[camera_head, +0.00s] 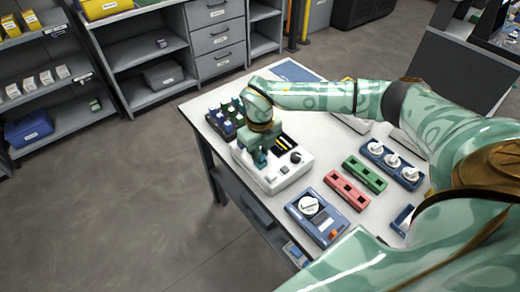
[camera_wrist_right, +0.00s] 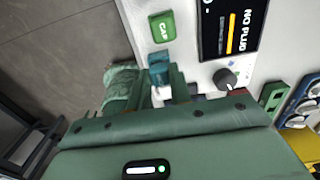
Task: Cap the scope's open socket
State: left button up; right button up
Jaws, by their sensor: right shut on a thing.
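The scope (camera_head: 272,182) is a white box with a dark screen on the table's near left part. My right gripper (camera_head: 262,160) is over the scope's left part, pointing down. My left gripper is not in view.
A dark rack of small green and blue pieces (camera_head: 217,122) stands behind the scope. A blue box with a white reel (camera_head: 331,231), a red block (camera_head: 348,190), a green block (camera_head: 366,174) and a blue tray of white reels (camera_head: 405,178) stand to the right.

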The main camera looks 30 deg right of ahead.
jog(key=shift+f, duration=0.35)
dwell(0.4)
jog(key=o, duration=0.9)
jog(key=shift+o, duration=0.2)
jog(key=shift+r, duration=0.15)
notch_tip(320, 180, up, 6)
jog(key=p, duration=0.5)
jog(key=shift+f, duration=0.2)
